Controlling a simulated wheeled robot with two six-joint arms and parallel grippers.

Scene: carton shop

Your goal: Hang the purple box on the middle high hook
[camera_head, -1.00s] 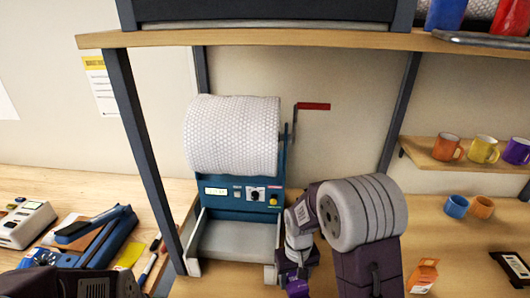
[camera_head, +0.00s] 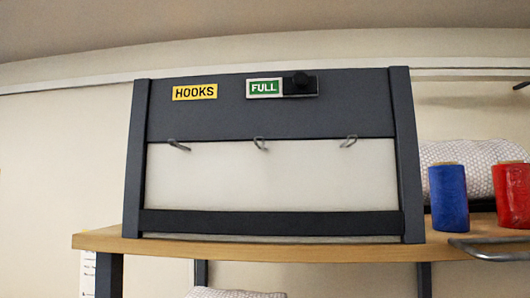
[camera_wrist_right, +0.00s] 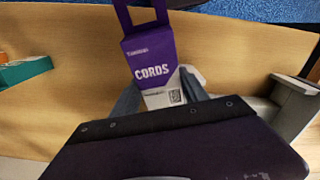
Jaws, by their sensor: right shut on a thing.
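The purple box (camera_wrist_right: 150,58) is in the right wrist view, with "CORDS" in white, a white lower part and a purple hanging loop at its top. My right gripper (camera_wrist_right: 158,88) is shut on its lower part, and the loop points away from the gripper. The box's far side is hidden. In the head view, the middle hook (camera_head: 260,143) sticks out of the dark rack under the green "FULL" label. It looks empty. My left gripper is in neither view.
A left hook (camera_head: 178,145) and a right hook (camera_head: 349,141) flank the middle one, both empty. The rack stands on a wooden shelf (camera_head: 262,249). Blue (camera_head: 448,197) and red (camera_head: 512,193) rolls stand to its right.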

